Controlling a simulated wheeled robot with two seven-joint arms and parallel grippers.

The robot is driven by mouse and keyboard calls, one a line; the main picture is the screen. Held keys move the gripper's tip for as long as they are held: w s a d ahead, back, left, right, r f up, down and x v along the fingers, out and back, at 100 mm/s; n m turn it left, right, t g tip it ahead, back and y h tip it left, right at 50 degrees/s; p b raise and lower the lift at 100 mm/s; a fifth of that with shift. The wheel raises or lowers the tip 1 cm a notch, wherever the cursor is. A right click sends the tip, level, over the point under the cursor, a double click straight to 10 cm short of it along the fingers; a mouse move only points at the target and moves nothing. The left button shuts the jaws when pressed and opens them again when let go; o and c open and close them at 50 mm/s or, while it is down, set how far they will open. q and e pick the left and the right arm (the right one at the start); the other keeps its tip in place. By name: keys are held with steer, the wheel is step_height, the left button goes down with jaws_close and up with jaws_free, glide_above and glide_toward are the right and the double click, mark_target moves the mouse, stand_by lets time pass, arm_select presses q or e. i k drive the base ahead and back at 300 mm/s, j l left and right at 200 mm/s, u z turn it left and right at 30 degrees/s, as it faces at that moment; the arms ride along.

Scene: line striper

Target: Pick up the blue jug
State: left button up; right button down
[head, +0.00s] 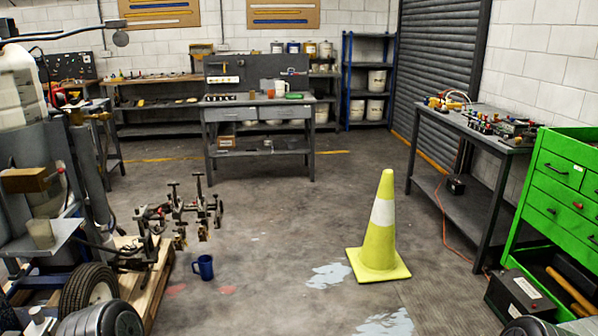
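A small blue jug (203,267) stands upright on the concrete floor, left of the picture's middle, in the head view. Its handle appears to be on its left side. It stands just right of the wooden pallet (163,276) and apart from it. Nothing covers the jug. Neither of my grippers shows in the head view, so I cannot see whether they are open or shut. Dark rounded parts at the bottom left and bottom right edges look like my own arms.
The striping machine's metal clamps and spray parts (180,215) stand close behind the jug, and its wheel (90,290) is to the left. A yellow cone (380,235) stands to the right. A workbench (258,115) is farther back. The floor between jug and cone is clear.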

mark_target(203, 269)
steer(key=i+u, duration=0.1)
steer(key=i, duration=0.4)
steer(key=i+l, duration=0.15)
steer(key=i, duration=0.3)
steer(key=i+l+u, duration=0.15)
steer(key=i, duration=0.35)
steer(key=i+l+u, duration=0.1)
steer(key=i, duration=0.35)
steer(key=i+u, duration=0.1)
steer(key=i, duration=0.35)
steer(key=i+l+u, duration=0.1)
steer(key=i, duration=0.35)
steer(key=i+l+u, duration=0.1)
steer(key=i, duration=0.35)
steer(key=i+l+u, duration=0.1)
steer(key=i, duration=0.35)
steer(key=i+l+u, duration=0.1)
steer(key=i+l, duration=0.2)
steer(key=i, duration=0.15)
steer(key=i+l+u, duration=0.95)
steer(key=l, duration=0.3)
steer(key=i+l+u, duration=0.3)
steer(key=l, duration=0.25)
